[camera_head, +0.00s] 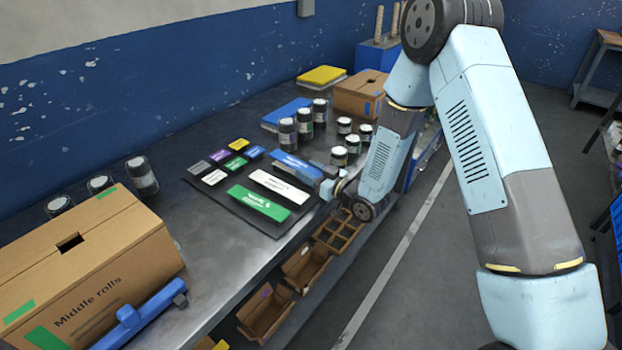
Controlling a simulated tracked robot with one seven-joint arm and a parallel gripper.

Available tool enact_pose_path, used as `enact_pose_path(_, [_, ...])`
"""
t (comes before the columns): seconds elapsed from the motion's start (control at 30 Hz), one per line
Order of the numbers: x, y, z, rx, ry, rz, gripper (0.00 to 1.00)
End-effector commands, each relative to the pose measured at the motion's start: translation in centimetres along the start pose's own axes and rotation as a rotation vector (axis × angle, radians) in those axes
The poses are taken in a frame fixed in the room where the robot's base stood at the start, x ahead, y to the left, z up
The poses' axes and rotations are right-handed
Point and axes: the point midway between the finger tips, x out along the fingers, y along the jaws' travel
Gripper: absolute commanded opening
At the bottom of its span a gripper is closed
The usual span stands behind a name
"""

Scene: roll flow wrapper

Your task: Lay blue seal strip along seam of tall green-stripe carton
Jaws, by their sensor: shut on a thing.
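A blue strip with pale lettering (297,165) lies at the back of the dark mat (268,226). My gripper (329,188) is at its right end, low over the mat's right edge, and is shut on that end. The fingertips are small and partly hidden by my wrist. A brown carton marked "Middle rolls" (120,262) stands at the front left, with green stripes on its top and side and a dark slot in its top. I see no blue strip on it.
White (279,187) and green (259,203) strips and several small coloured cards lie on the mat. A blue tool (139,317) lies beside the carton. Dark jars (287,135) stand behind the mat, near another carton (358,97). Bare bench lies between mat and front carton.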

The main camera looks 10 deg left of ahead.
Motion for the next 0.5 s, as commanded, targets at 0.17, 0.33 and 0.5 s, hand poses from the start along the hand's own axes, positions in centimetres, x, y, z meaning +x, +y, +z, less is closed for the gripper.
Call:
enact_pose_path(0.17, [-0.1,-0.1,2.2,0.002,-0.003,0.0,0.18])
enact_pose_path(0.33, [-0.1,-0.2,2.3,0.001,-0.002,0.0,0.18])
enact_pose_path(0.5, [-0.1,-0.2,2.4,0.001,-0.002,0.0,0.18])
